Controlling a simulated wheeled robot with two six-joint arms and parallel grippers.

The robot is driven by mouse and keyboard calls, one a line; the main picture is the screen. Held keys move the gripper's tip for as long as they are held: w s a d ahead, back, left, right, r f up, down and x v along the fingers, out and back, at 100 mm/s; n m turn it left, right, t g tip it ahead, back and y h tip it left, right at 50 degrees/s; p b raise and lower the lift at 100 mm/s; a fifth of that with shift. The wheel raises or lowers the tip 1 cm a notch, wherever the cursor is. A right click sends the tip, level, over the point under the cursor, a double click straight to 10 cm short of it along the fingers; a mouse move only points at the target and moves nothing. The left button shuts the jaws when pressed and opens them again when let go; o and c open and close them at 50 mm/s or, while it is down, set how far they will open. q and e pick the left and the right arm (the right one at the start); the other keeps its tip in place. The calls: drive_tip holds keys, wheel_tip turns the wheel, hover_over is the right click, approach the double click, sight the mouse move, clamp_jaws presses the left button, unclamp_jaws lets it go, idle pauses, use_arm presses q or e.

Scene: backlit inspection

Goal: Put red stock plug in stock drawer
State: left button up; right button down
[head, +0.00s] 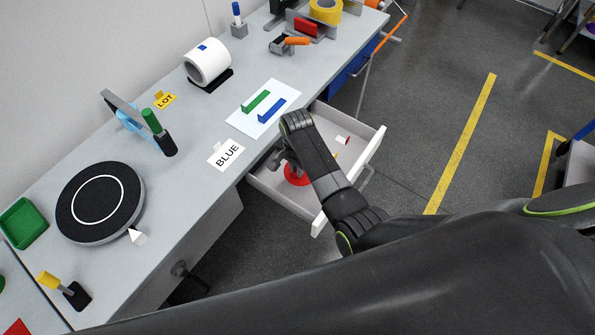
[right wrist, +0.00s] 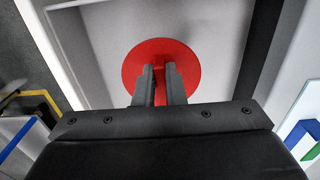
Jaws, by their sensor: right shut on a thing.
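The red stock plug (head: 296,177) shows as a round red disc within the outline of the open white stock drawer (head: 364,155). My right gripper (head: 287,163) reaches down over the drawer and is shut on the plug. In the right wrist view the two fingertips (right wrist: 160,70) are close together against the red disc (right wrist: 184,58), with the pale drawer floor (right wrist: 222,30) behind it. I cannot tell whether the plug touches the floor. My right forearm hides part of the drawer. My left gripper is not in view.
A black turntable (head: 99,203) stands at left. Floor right of the drawer is clear.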

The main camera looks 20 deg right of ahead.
drive_tip(key=shift+f, duration=2.45)
drive_tip(key=shift+f, duration=0.1)
drive_tip(key=c, duration=1.5)
unclamp_jaws()
drive_tip(key=shift+r, duration=0.25)
wheel_tip(320, 180, up, 12)
drive_tip(key=shift+f, duration=0.1)
